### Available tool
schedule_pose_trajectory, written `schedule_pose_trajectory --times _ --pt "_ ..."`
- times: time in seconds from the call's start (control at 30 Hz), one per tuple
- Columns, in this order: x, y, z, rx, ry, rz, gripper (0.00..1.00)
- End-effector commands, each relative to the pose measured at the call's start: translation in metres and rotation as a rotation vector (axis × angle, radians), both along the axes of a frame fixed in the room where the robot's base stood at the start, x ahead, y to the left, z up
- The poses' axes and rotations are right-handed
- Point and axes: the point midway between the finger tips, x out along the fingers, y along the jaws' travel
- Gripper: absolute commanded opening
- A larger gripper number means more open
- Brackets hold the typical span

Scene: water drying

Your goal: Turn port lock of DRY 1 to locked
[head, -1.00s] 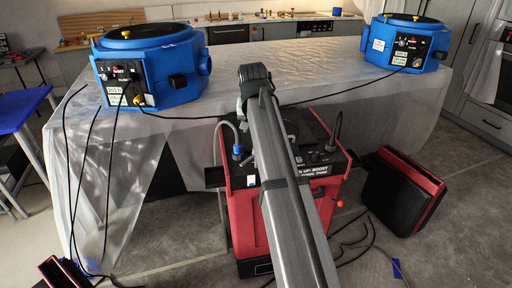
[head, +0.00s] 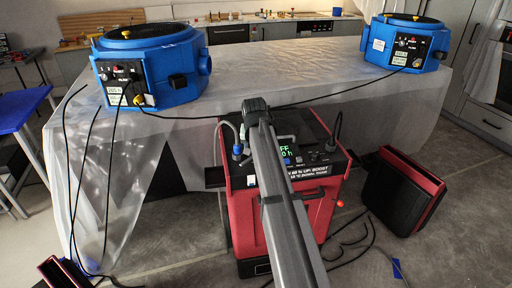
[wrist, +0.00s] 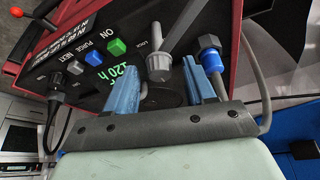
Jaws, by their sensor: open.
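The red machine (head: 240,205) stands in front of the covered table, its black top panel (head: 325,160) partly behind my arm. No DRY 1 label is readable on it. In the wrist view, the panel carries a grey knob-like part (wrist: 160,68) beside the word LOCK, with a grey lever or rod rising from it. My gripper (wrist: 162,95) is open, its two blue fingers apart near this part. The part shows between them; contact cannot be told. A hose fitting with a blue band (wrist: 211,60) is just right of the right finger. The head view hides my gripper.
Green (wrist: 115,47), blue (wrist: 97,57) and white buttons and a plugged black cable (wrist: 62,112) are on the panel. Two blue machines (head: 150,75) (head: 405,45) stand on the plastic-covered table. A black and red case (head: 400,190) is at right. Cables lie on the floor.

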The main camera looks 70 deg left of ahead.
Motion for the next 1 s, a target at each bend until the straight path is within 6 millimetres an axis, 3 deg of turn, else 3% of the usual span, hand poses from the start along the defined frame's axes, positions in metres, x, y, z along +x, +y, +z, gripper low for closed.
schedule_pose_trajectory --times 0.23,0.8,1.0 --pt "0.0002 0.0002 -0.0002 0.000 0.000 0.000 0.54" --pt "0.0000 0.0001 0.0000 0.000 0.000 0.000 0.00" --pt "0.0000 0.0001 0.0000 0.000 0.000 0.000 0.00"
